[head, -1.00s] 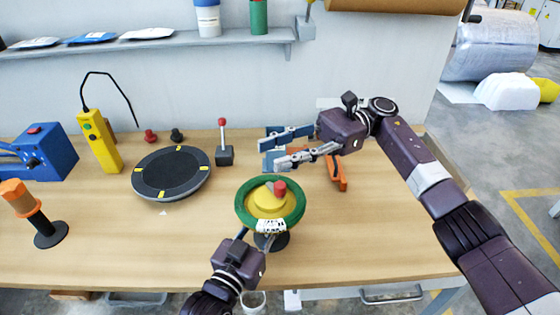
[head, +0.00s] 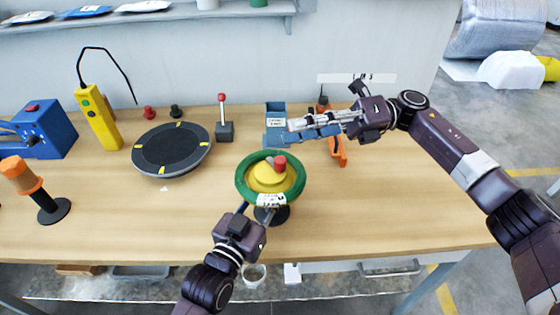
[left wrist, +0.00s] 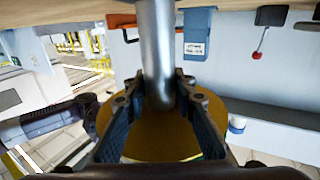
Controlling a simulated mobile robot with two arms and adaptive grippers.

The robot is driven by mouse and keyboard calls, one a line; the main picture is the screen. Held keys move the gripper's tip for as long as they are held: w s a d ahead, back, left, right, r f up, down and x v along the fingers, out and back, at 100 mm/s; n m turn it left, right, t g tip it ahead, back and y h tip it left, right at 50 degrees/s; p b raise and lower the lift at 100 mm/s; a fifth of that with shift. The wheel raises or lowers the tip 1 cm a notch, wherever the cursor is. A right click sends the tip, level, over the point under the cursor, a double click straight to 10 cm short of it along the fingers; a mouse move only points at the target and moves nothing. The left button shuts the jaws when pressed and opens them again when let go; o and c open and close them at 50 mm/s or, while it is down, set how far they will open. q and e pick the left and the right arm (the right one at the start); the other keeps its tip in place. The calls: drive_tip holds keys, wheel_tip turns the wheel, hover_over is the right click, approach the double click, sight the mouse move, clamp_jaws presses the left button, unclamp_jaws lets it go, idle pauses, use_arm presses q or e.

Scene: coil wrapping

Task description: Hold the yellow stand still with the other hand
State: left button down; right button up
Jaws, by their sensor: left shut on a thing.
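The yellow stand (head: 268,178) stands near the table's front edge, with a green ring (head: 241,187) around its yellow top and a red knob on it. Its round dark base shows partly below. My left gripper (left wrist: 158,95) is shut on the stand's grey post (left wrist: 156,45), which shows between the fingers in the left wrist view; the yellow disc lies behind them there. In the head view the ring's rim and white label partly hide the fingertips. My right gripper (head: 292,131) is above the table behind the stand, apart from it. Its fingers look close together, seen side-on; their opening is unclear.
A blue labelled holder (head: 275,109) and an orange tool (head: 338,150) are near the right gripper. A round black turntable (head: 172,148), a red-knobbed lever (head: 224,130), a yellow control box (head: 98,117) and an orange-handled tool (head: 40,192) stand to the left. The table's right front is clear.

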drive_tip(key=d+f+m+t, duration=0.1)
drive_tip(key=m, duration=0.4)
drive_tip(key=m+t, duration=0.7)
drive_tip(key=m, duration=1.7)
approach(280, 163)
drive_tip(key=w+a, duration=0.1)
drive_tip(key=a, duration=0.2)
drive_tip(key=w+a, duration=0.1)
drive_tip(key=a, duration=0.2)
drive_tip(key=a+f, duration=0.1)
drive_tip(key=a, duration=0.2)
drive_tip(key=shift+w+a+f, duration=0.1)
drive_tip(key=shift+w+a, duration=0.3)
clamp_jaws()
